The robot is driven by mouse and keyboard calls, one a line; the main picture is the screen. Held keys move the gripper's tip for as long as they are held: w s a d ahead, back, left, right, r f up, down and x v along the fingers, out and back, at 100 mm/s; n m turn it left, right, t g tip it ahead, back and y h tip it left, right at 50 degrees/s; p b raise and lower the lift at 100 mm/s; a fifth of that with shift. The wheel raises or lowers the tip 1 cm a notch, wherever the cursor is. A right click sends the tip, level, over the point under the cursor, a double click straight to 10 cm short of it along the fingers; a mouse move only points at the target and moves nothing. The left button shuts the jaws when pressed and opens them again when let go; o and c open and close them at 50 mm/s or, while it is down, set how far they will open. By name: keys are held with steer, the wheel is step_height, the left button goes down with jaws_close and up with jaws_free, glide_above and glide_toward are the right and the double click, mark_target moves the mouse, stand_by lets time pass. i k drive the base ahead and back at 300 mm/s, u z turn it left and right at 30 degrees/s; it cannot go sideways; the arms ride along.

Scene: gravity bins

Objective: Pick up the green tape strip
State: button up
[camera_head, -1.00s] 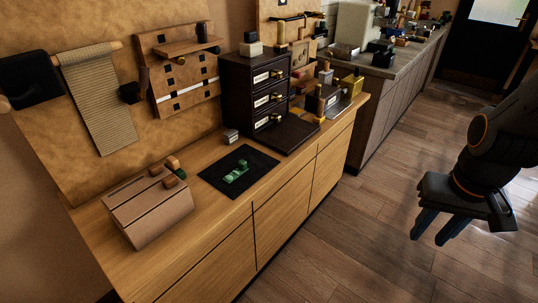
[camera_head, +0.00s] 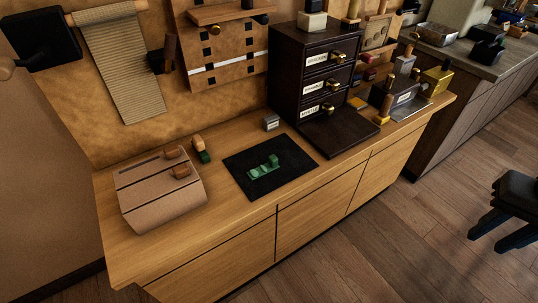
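A small green object (camera_head: 263,167), likely the green tape strip, lies on a black mat (camera_head: 243,187) on the wooden counter. It has a low, uneven shape with a raised end at the right. My gripper (camera_head: 487,233) is at the right edge, out over the floor and well away from the counter and the mat. Its two dark fingers point down and are spread apart with nothing between them. Part of the gripper and the arm above it are cut off by the frame.
A slatted brown block (camera_head: 160,205) with small wooden pieces stands left of the mat. A small grey block (camera_head: 271,122) sits behind the mat. A dark drawer cabinet (camera_head: 311,75) with a low dark platform stands right of it. Wooden counter (camera_head: 225,212) is bare in front.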

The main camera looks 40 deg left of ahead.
mark_target(272, 164)
steer(key=u, duration=0.75)
steer(key=i, duration=0.85)
steer(key=u, duration=0.95)
